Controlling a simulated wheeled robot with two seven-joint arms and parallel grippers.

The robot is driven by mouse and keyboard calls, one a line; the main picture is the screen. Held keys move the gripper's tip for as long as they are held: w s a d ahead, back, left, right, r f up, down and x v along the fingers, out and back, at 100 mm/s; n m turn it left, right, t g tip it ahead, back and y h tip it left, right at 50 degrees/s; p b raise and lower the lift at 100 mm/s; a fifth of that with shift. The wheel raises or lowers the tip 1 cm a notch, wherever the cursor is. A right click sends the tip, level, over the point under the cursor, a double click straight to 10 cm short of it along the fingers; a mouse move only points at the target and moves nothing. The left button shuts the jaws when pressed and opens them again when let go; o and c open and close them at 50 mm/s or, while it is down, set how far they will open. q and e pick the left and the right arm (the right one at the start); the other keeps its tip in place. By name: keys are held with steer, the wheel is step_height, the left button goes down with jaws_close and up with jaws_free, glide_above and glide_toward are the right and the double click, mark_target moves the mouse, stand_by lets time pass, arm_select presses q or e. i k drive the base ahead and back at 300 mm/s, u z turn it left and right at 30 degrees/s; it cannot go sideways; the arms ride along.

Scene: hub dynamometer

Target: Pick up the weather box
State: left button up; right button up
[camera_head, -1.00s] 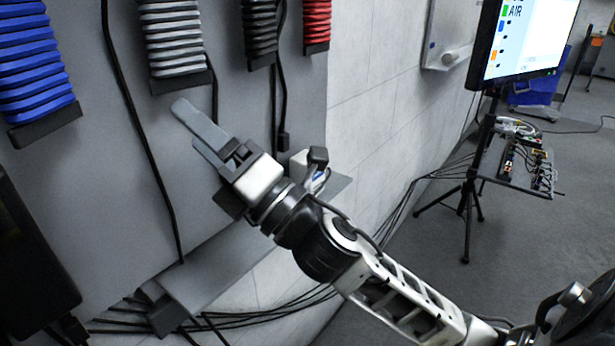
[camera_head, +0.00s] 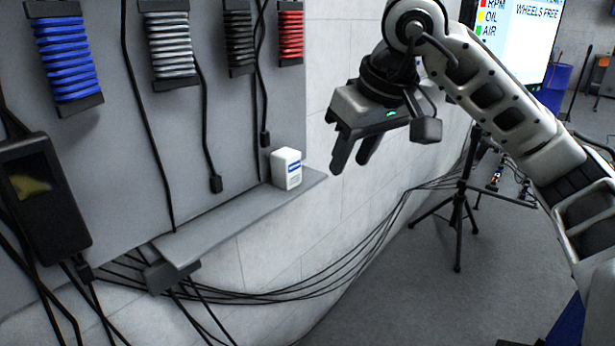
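A small white box with a blue label (camera_head: 287,169), which looks like the weather box, stands upright at the right end of a grey shelf (camera_head: 225,222) on the wall panel. My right gripper (camera_head: 349,168) is to the right of the box, apart from it. Its two fingers point down with a gap between them, and it is empty. My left gripper is not in view.
Blue (camera_head: 66,58), grey (camera_head: 170,48), black and red (camera_head: 290,35) coiled hoses hang on the panel above the shelf. A dark handheld device (camera_head: 42,200) hangs at left. Cables run below the shelf. A screen (camera_head: 520,40) on a tripod stands at right.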

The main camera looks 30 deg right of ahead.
mark_target(286, 163)
steer(key=z, duration=1.5)
steer(key=i, duration=0.95)
steer(key=u, duration=2)
